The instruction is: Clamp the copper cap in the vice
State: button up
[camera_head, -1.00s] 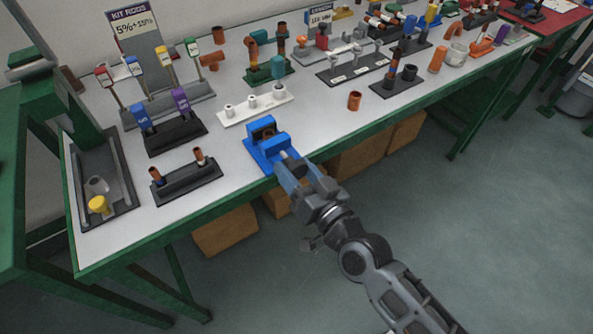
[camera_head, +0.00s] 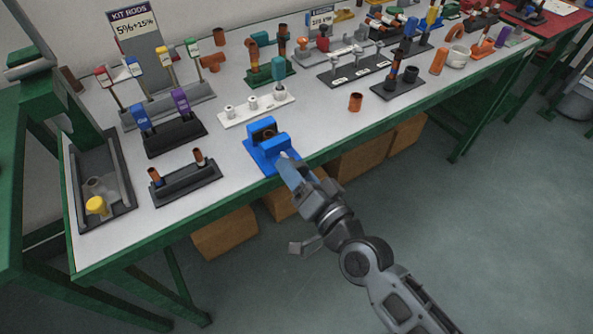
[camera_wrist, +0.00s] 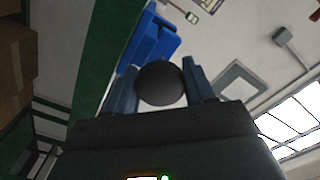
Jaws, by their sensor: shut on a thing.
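The blue vice (camera_head: 262,157) stands at the table's front edge, and its body also shows in the wrist view (camera_wrist: 152,40). A brownish copper ring, which looks like the copper cap (camera_head: 268,134), sits between the vice jaws; whether both jaws touch it is too small to tell. My gripper (camera_head: 287,168) is at the front of the vice, over the table edge. In the wrist view my fingers are shut on a dark round knob (camera_wrist: 161,84), which looks like the end of the vice's screw. The cap is hidden in the wrist view.
Another copper piece (camera_head: 355,102) stands alone on the table right of the vice. A white stand (camera_head: 256,112) is behind the vice, and a dark rack with two copper pieces (camera_head: 187,183) is at its left. Cardboard boxes (camera_head: 225,232) are below the table.

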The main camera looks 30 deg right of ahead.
jog(key=o, duration=1)
jog(key=shift+s, duration=0.1)
jog(key=s+b, duration=0.1)
jog(key=s, duration=0.6)
jog(key=shift+s+b, duration=0.3)
jog(key=s+r+n+g, duration=0.1)
jog(key=s+r+n, duration=0.2)
jog(key=s, duration=0.9)
jog(key=s+r+n+g, duration=0.2)
jog(key=s+r+n, duration=0.2)
jog(key=s, duration=0.9)
jog(key=n, duration=0.2)
jog(key=shift+n, duration=0.3)
